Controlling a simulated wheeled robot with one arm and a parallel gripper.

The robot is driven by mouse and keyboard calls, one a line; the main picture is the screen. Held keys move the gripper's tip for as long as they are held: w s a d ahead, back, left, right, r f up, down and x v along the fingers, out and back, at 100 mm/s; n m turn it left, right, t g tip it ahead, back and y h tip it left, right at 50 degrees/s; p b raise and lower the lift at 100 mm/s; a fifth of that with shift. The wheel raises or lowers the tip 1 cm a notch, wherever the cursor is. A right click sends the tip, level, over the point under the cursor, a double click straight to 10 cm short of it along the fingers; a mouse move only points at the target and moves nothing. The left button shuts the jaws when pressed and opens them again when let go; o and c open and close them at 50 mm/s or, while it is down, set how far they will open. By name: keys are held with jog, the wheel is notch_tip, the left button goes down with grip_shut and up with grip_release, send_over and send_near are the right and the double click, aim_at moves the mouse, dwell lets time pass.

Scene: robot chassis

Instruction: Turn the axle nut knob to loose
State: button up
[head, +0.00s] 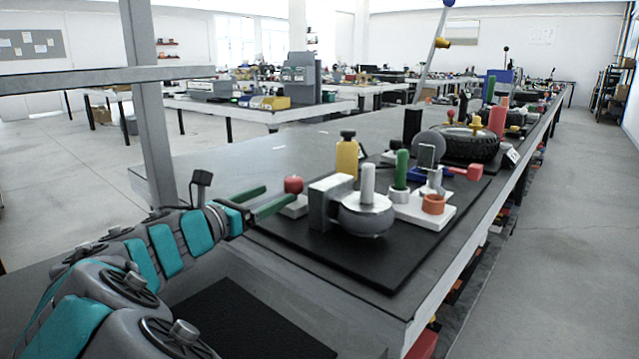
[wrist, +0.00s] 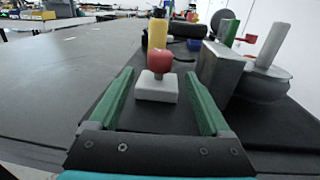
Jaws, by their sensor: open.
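A red knob (head: 293,184) stands on a small white block (head: 297,208) at the near left of the black mat. It also shows in the wrist view (wrist: 160,60), upright on its block (wrist: 156,88). My gripper (head: 280,192) has green fingers, spread apart and empty. In the wrist view, my gripper (wrist: 160,73) points at the red knob, which appears centred between the fingertips; I cannot tell whether it lies between them or just beyond. A yellow knob (head: 476,122) sits on a black tyre farther back. No label shows which knob is the axle nut.
A grey block and round housing with a post (head: 366,212) stand close right of the red knob. A yellow cylinder (head: 347,158) is behind it. Green and orange parts (head: 433,204) sit farther right. The bench left of the mat (head: 215,165) is clear.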

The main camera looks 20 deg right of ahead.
aim_at(290, 189)
jog(key=shift+x, duration=3.85)
jog(key=shift+c, duration=0.3)
grip_shut()
jog(key=shift+r+n+t+y, duration=0.15)
jog(key=shift+n+t+y, duration=0.45)
jog(key=shift+t, duration=0.2)
jog(key=shift+n+t+y+b, duration=0.55)
jog(key=shift+n+t+y, duration=0.85)
jog(key=shift+y, duration=0.6)
jog(key=shift+n, duration=0.3)
